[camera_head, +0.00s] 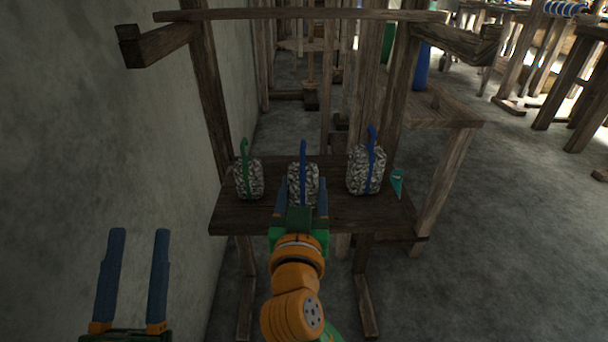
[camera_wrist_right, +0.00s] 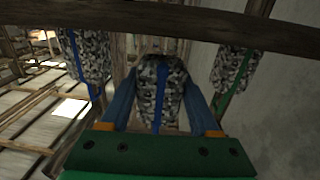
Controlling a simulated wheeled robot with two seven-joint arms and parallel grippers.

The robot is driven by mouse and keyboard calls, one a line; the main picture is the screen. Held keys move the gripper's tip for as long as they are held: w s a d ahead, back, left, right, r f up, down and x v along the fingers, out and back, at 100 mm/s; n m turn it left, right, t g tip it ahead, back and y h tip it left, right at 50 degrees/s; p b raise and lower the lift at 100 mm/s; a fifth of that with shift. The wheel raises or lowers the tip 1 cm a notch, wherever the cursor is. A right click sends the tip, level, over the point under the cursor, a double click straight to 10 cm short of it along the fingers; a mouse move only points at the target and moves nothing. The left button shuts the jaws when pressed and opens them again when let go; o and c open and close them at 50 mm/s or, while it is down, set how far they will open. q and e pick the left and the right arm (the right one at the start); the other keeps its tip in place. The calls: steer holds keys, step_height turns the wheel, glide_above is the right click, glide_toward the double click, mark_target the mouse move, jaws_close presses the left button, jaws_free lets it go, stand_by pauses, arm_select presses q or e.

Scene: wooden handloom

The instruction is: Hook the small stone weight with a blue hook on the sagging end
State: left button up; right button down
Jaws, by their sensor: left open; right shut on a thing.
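Three speckled grey stone weights are at a dark wooden shelf. The small weight with a blue hook (camera_head: 303,171) is in the middle; it also shows in the right wrist view (camera_wrist_right: 158,85). My right gripper (camera_head: 302,193) is shut on it, one finger on each side. I cannot tell whether it touches the shelf. A larger weight with a blue hook (camera_head: 360,172) stands to its right, and a weight with a green hook (camera_head: 249,179) to its left. My left gripper (camera_head: 139,236) is open and empty at lower left. Which beam end sags is unclear.
The shelf (camera_head: 240,218) has a teal cone-shaped thing (camera_head: 397,184) at its right. A wooden beam (camera_head: 300,15) runs across above, with side arms at left (camera_head: 160,45) and right (camera_head: 455,42). A grey wall (camera_head: 90,130) closes the left side. Open floor lies at right.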

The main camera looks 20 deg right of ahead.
steer(key=v, duration=0.8)
steer(key=shift+b, duration=0.4)
steer(key=shift+a, duration=0.15)
